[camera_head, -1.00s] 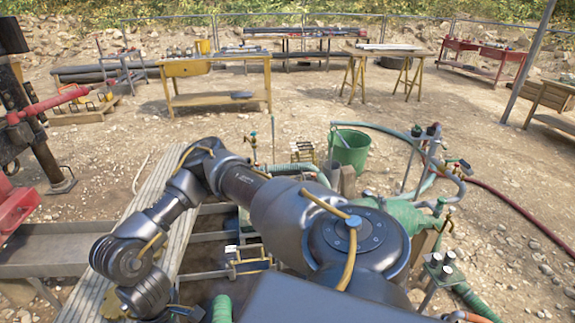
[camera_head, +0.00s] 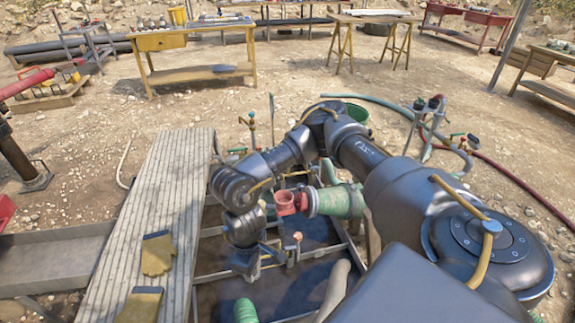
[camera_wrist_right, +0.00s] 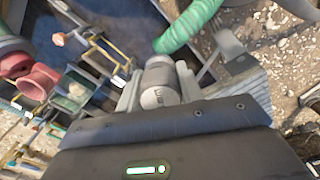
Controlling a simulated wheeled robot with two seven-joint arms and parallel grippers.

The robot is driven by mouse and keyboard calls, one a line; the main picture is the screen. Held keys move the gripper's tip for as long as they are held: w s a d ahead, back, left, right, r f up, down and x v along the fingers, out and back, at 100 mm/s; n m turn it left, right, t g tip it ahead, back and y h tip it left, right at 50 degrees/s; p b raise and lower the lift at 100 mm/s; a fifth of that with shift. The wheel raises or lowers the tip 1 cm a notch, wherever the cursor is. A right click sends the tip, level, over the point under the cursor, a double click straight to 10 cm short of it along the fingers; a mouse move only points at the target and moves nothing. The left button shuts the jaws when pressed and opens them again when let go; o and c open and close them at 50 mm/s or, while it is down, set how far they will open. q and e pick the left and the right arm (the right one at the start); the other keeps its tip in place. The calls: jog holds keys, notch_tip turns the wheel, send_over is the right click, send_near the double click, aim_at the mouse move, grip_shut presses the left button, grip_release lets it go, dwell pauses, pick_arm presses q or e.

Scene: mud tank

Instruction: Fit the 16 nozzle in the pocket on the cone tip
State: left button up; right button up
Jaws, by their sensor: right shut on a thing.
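My right gripper (camera_wrist_right: 157,82) is shut on a pale grey cylindrical nozzle in the right wrist view. In the head view, my right gripper (camera_head: 272,256) hangs over the mud tank, left of and below a red fitting (camera_head: 287,203); the nozzle cannot be made out there. The red fitting sits at the end of a green hose; red parts also show at the left of the right wrist view (camera_wrist_right: 38,82). I cannot identify the cone tip or its pocket. My left gripper is not in view.
The tank's metal frame (camera_head: 213,262) and dark mud lie below the gripper. A plank walkway (camera_head: 172,190) with two yellowish gloves (camera_head: 157,254) borders it on the left. A ribbed green hose (camera_wrist_right: 190,25) passes close beyond the nozzle. Open gravel lies behind.

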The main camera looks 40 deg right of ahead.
jog(key=w+d+f+n+b, duration=0.35)
jog(key=w+d+n, duration=0.25)
jog(key=d, duration=0.2)
jog(key=w+d+f+n+b, duration=0.2)
jog(key=w+d+f+n, duration=0.35)
jog(key=d, duration=0.25)
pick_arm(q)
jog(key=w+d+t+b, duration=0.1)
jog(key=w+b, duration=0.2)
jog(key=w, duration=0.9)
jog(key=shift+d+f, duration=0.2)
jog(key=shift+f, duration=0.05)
pick_arm(e)
jog(key=w+d+r+n, duration=0.3)
jog(key=w+d+n, duration=0.2)
jog(key=d+n, duration=0.1)
jog(key=w+d+r+n, duration=0.3)
jog(key=w+d+n, duration=0.2)
jog(key=d, duration=0.4)
jog(key=shift+w+d+r+n, duration=0.15)
jog(key=shift+w+d+n, duration=0.1)
jog(key=shift+n, duration=0.6)
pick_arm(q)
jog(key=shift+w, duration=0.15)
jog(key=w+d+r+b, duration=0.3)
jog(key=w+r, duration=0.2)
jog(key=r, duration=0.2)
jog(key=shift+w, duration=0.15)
pick_arm(e)
notch_tip(320, 180, down, 3)
